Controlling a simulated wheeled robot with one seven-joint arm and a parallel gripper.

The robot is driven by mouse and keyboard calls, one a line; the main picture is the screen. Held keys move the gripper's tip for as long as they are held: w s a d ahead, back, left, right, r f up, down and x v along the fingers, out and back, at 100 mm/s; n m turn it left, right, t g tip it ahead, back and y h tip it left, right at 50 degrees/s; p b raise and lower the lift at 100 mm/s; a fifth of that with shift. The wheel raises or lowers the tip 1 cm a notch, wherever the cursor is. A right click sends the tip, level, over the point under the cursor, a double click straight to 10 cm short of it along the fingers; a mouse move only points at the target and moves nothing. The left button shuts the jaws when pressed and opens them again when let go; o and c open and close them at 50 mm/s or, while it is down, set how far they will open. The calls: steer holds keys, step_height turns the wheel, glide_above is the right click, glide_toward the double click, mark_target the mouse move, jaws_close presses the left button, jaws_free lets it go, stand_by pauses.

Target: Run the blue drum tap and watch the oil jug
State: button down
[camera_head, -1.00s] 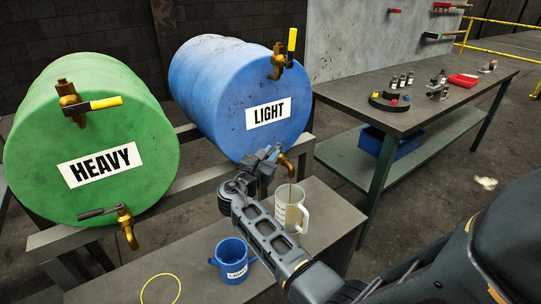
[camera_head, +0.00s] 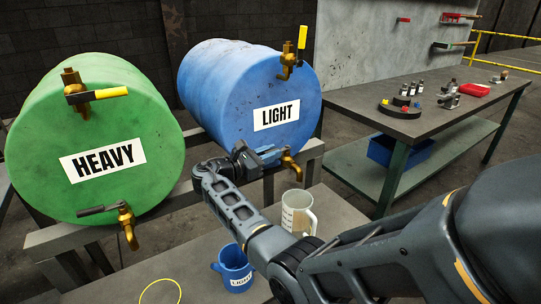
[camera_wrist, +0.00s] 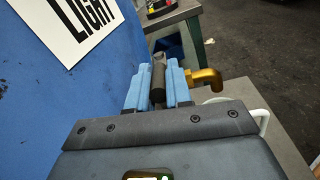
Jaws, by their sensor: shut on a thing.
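The blue drum (camera_head: 225,95) labelled LIGHT lies on its side on a rack. Its lower brass tap (camera_head: 290,165) points down above the oil jug (camera_head: 298,212), a pale, see-through jug with a handle, standing upright on the bench. No stream shows below the spout. The jug's oil level is hard to read. My gripper (camera_head: 268,157) is at the tap, left of the spout. In the wrist view its blue fingers are shut on the dark tap handle (camera_wrist: 158,80), with the brass spout (camera_wrist: 207,78) to the right.
A green drum (camera_head: 95,145) labelled HEAVY stands left, with its own taps. A blue mug (camera_head: 233,268) stands in front of the jug, near a yellow ring (camera_head: 160,291) on the bench.

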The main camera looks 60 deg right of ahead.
steer(key=c, duration=1.1)
jaws_free()
steer(key=shift+w, duration=0.1)
steer(key=shift+b+v, duration=0.5)
steer(key=shift+v, duration=3.35)
steer(key=shift+c, duration=0.2)
